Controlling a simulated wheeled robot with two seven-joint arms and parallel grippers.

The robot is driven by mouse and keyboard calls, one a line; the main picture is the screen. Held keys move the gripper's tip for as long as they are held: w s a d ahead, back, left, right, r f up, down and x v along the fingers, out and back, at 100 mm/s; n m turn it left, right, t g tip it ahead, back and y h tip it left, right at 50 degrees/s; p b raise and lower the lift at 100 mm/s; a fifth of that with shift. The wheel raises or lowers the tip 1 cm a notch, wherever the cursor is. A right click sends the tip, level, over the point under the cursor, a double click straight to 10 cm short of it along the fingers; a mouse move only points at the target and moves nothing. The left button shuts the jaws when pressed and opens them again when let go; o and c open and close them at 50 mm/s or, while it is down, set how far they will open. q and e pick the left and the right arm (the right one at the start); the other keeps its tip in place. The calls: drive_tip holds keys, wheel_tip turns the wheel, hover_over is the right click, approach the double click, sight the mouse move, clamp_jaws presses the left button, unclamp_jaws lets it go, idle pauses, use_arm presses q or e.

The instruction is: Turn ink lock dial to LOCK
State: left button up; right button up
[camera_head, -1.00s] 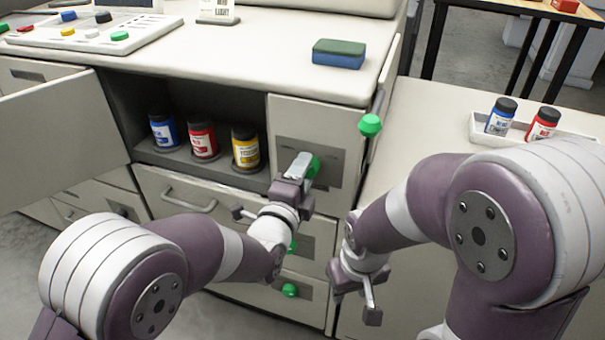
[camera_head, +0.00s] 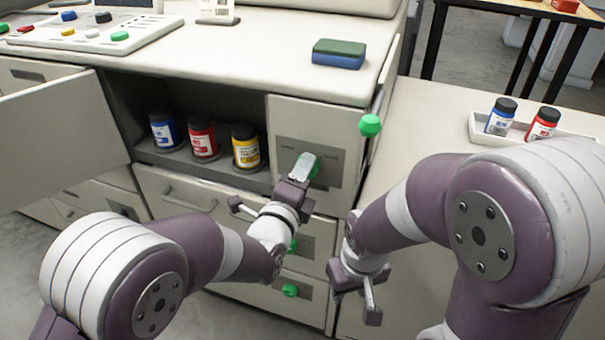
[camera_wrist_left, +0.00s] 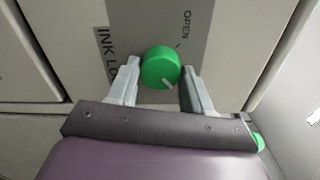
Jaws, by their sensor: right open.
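The green ink lock dial (camera_wrist_left: 160,66) sits on a grey label plate on the cabinet front. In the left wrist view its white mark points to the lower right, away from the OPEN tick. The word OPEN is at upper right; INK LO shows at left, and no LOCK position label is visible. My left gripper (camera_wrist_left: 160,80) has one finger on each side of the dial, close against it. In the head view the left gripper (camera_head: 304,166) covers most of the dial (camera_head: 314,168). My right gripper (camera_head: 356,288) is open and empty in front of the cabinet.
Left of the dial an open compartment holds blue, red and yellow jars (camera_head: 203,139), its door (camera_head: 60,135) swung out. Drawers with green knobs (camera_head: 290,290) lie below. A sponge (camera_head: 339,53) is on top. A tray (camera_head: 478,130) with two jars stands at right.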

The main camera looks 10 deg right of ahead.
use_arm(q)
drive_tip(key=o, duration=0.4)
drive_tip(key=shift+c, duration=0.2)
drive_tip(key=p+v, duration=0.1)
drive_tip(key=v, duration=1.1)
drive_tip(key=shift+s+a, duration=0.2)
drive_tip(key=shift+s, duration=0.05)
drive_tip(key=shift+f, duration=0.1)
